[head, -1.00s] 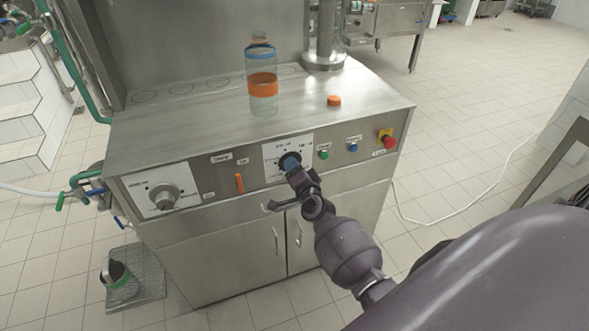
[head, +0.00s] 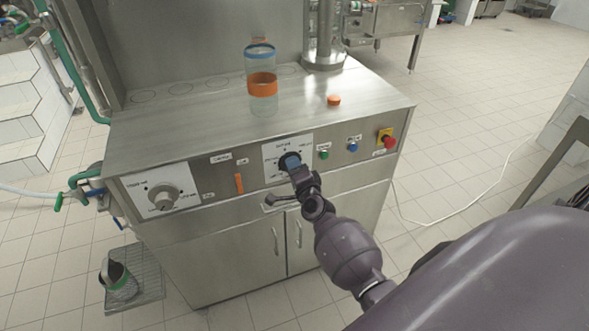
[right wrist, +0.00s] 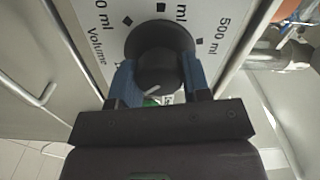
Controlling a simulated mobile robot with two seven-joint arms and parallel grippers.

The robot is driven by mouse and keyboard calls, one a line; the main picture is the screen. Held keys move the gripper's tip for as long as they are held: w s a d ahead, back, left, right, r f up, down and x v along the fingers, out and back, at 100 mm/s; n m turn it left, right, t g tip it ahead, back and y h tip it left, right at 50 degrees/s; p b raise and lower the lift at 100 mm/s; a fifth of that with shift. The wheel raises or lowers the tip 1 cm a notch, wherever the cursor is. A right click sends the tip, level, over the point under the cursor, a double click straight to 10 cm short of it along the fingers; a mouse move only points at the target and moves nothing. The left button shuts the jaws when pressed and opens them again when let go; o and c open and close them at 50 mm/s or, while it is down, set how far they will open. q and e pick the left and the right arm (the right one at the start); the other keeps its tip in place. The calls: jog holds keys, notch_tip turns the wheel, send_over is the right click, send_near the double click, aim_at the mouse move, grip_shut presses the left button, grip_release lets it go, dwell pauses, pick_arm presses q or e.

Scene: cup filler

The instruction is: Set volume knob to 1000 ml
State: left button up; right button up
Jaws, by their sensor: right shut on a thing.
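The volume knob (right wrist: 165,50) is round and black, on a white plate (right wrist: 215,12) marked "Volume" and "500 ml" on the machine's front panel. Other ml labels are partly cut off or covered. A light mark on the knob's face points to the lower left in the right wrist view. My right gripper (right wrist: 160,82) is shut on the knob, with one blue fingertip on each side. In the head view my right gripper (head: 291,161) covers most of the knob, and the plate (head: 281,149) shows around it. My left gripper is out of view.
Another knob (head: 163,197) sits on the panel's left, with an orange lever (head: 239,183) between. Green (head: 323,154) and blue (head: 352,147) buttons and a red emergency button (head: 388,141) are to the right. A bottle (head: 262,95) and an orange cap (head: 333,100) stand on top.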

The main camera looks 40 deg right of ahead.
jog(key=o, duration=0.9)
jog(key=shift+s, duration=0.15)
jog(key=v, duration=1)
jog(key=shift+s+a+p, duration=0.2)
jog(key=shift+s+p, duration=0.05)
jog(key=shift+p, duration=0.1)
